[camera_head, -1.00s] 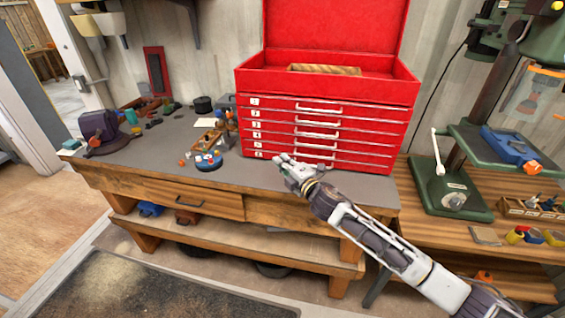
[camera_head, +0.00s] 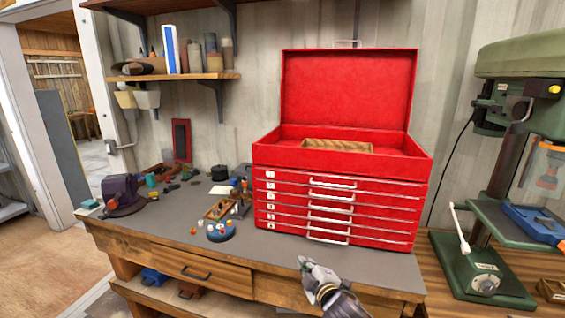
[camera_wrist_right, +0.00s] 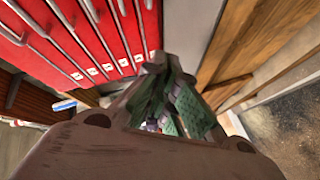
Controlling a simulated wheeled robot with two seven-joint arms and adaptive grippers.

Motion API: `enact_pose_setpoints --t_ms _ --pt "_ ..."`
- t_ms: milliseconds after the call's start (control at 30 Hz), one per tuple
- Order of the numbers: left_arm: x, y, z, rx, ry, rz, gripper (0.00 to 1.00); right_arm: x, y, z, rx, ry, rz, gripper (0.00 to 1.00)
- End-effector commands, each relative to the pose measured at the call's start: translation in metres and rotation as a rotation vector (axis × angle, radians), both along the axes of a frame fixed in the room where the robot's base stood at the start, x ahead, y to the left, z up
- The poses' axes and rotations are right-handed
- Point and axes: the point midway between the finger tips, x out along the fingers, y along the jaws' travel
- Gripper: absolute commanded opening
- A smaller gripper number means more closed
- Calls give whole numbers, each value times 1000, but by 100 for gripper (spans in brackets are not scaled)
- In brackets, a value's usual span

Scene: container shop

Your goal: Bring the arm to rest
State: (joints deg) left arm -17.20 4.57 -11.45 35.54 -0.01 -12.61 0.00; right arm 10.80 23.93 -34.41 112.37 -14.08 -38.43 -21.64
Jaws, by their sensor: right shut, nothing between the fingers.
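My right gripper (camera_head: 306,264) is shut and empty at the front edge of the workbench, below the drawers of the red tool chest (camera_head: 340,195). In the right wrist view the gripper's green-padded fingers (camera_wrist_right: 172,100) show close up, with the chest's drawer fronts (camera_wrist_right: 75,35) at the upper left. The chest's lid is up, and its drawers look closed. A wooden piece (camera_head: 337,146) lies in the open top. My left gripper is not in view.
The grey workbench top (camera_head: 170,228) holds a purple vise (camera_head: 122,193), a small wooden tray (camera_head: 220,208) and a round blue holder (camera_head: 220,232) left of the chest. A green drill press (camera_head: 480,272) stands at the right. A shelf (camera_head: 175,77) hangs above.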

Motion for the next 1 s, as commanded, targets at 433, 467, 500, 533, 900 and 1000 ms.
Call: enact_pose_setpoints --t_ms 433,467,500,533,900,1000 --pt "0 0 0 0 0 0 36 -71 -43 -56 240 341 -243 0" --pt "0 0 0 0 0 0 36 -77 -47 -59 254 362 -260 0" --pt "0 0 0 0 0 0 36 -84 -51 -64 272 393 -284 0" --pt "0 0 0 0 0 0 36 -90 -55 -67 286 415 -302 0" --pt "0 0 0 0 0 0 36 -172 -95 -107 435 693 -528 0" --pt "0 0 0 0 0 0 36 -196 -106 -116 470 766 -592 0"
